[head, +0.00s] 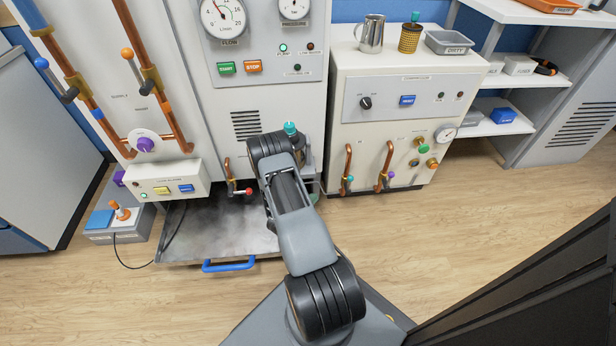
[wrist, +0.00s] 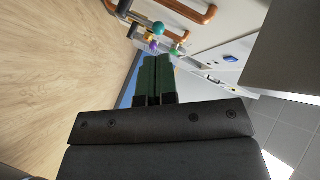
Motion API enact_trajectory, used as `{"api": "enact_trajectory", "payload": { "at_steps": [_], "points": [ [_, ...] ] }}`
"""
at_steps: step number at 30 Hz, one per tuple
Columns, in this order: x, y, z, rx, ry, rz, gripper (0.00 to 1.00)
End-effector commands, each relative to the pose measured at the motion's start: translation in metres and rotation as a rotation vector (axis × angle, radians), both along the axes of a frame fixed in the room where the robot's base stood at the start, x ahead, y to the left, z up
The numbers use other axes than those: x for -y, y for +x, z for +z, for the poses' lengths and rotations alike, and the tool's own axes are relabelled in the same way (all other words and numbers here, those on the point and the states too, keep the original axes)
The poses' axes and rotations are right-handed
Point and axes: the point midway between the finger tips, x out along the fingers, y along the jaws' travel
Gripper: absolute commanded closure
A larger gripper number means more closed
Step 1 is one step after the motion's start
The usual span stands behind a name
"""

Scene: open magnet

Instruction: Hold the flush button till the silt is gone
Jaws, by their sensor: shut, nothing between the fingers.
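My gripper (wrist: 157,78) is shut and empty in the wrist view, its two dark green fingers side by side. In the head view it is mostly hidden behind my arm, near the gap between the two cabinets. No button label reading "flush" is legible. A control box at the left of the head view has a yellow button (head: 161,191) and a blue button (head: 186,188). The right cabinet carries a green round button (head: 423,148). A pulled-out tray (head: 205,245) below the main cabinet looks murky grey inside. I cannot tell whether that is silt.
The main cabinet has a green START button (head: 226,68) and an orange STOP button (head: 253,66). Copper pipes with valves jut from both cabinets. The tray's blue handle (head: 229,265) sticks out over the floor. Floor is clear at front left.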

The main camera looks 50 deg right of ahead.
Motion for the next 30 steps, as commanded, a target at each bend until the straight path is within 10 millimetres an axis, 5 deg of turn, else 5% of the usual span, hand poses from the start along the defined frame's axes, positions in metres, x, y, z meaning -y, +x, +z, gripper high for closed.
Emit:
{"api": "enact_trajectory", "payload": {
  "at_steps": [16,30],
  "points": [
    [0.041,0.048,-0.002,0.003,-0.002,0.0,1.0],
    [0.052,0.061,0.0,0.001,0.0,-0.001,1.0]
  ]
}}
